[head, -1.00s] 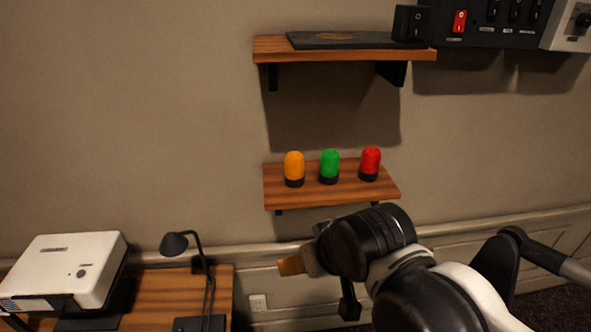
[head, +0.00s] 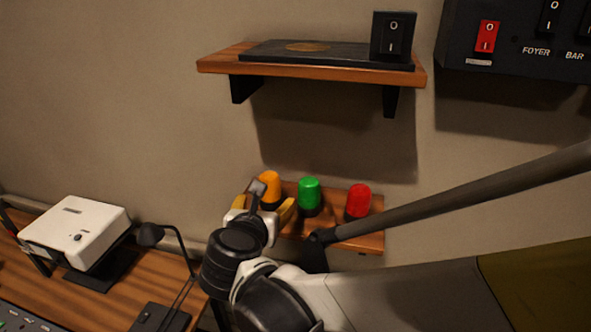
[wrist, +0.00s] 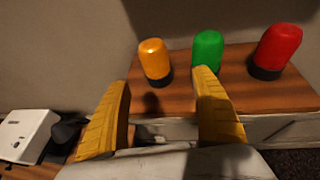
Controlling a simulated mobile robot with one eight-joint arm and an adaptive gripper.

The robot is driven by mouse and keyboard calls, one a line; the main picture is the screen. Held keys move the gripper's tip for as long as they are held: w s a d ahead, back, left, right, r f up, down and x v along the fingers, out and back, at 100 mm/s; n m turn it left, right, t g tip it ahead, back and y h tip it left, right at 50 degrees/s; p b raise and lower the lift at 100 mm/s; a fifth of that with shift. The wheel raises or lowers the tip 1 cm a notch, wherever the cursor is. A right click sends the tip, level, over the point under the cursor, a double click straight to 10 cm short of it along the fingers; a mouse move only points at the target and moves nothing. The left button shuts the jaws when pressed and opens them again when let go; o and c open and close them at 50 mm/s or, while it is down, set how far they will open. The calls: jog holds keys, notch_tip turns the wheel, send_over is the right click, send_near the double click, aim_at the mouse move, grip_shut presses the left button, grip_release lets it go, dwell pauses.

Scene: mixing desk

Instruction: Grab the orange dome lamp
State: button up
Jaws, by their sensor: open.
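The orange dome lamp (head: 269,185) stands upright on the left part of the lower wooden shelf (head: 365,242), partly hidden behind my gripper in the head view. In the wrist view the orange dome lamp (wrist: 154,58) has a black base and stands beyond my fingertips, between their lines. My gripper (wrist: 158,84) is open and empty, its two yellow fingers apart and pointing at the shelf. In the head view my gripper (head: 266,205) is just in front of the lamp. I cannot tell whether it touches it.
A green dome lamp (head: 309,192) stands just right of the orange one, and a red dome lamp (head: 358,200) farther right. An upper shelf (head: 215,65) holds a dark plate and a switch. A desk with a white device (head: 75,232) and a desk lamp (head: 150,235) is at left.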

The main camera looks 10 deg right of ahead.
aim_at(268, 194)
jog(key=x, duration=0.3)
jog(key=a+b+x, duration=0.1)
jog(key=x, duration=0.1)
jog(key=shift+w+f, duration=0.1)
jog(key=b+x, duration=0.1)
jog(key=x, duration=0.4)
jog(key=shift+w+d, duration=0.1)
jog(key=shift+w, duration=0.2)
jog(key=shift+s, duration=0.1)
jog(key=c, duration=1.5)
